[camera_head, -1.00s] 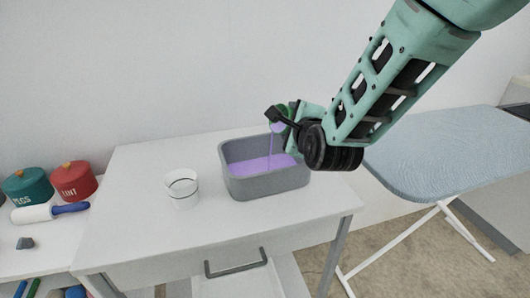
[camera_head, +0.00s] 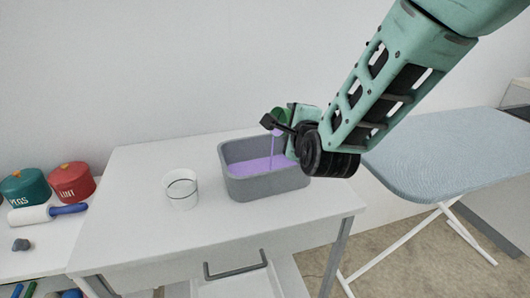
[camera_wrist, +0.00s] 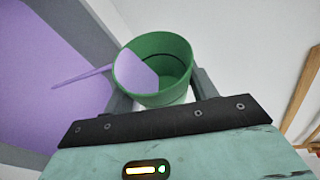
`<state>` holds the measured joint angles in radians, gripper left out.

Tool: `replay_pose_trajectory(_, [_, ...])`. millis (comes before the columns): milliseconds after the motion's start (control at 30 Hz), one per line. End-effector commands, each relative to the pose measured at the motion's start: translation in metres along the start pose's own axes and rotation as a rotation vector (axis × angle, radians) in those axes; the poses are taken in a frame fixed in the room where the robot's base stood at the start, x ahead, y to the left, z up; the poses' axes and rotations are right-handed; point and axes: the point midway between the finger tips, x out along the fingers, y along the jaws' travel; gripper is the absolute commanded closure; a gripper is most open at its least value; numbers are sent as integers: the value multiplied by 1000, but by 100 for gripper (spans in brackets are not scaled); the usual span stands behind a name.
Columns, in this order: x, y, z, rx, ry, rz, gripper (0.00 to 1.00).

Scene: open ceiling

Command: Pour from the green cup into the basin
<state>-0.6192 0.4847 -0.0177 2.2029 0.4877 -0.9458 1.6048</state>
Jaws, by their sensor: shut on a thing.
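The green cup (camera_wrist: 178,98) is tilted, with purple liquid at its lip and a dark line around its inside. In the head view the cup (camera_head: 279,115) is partly hidden by my gripper (camera_head: 272,125). My gripper (camera_wrist: 158,100) is shut on the cup, with a finger on each side, and holds it above the basin. A thin purple stream (camera_head: 272,150) falls from the cup into the grey basin (camera_head: 265,187). Purple liquid (camera_head: 250,167) covers the basin's floor.
A white cup with a dark band (camera_head: 181,189) stands left of the basin on the white table (camera_head: 150,240). Teal and red canisters (camera_head: 72,181) and a lint roller (camera_head: 45,213) are at the left. An ironing board (camera_head: 440,160) stands at the right.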

Motion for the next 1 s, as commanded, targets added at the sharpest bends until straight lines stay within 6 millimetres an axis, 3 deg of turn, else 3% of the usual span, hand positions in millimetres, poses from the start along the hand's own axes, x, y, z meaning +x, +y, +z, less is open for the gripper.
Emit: replay_pose_trajectory(1000, [-5,-1,11,-103,12,-43,72])
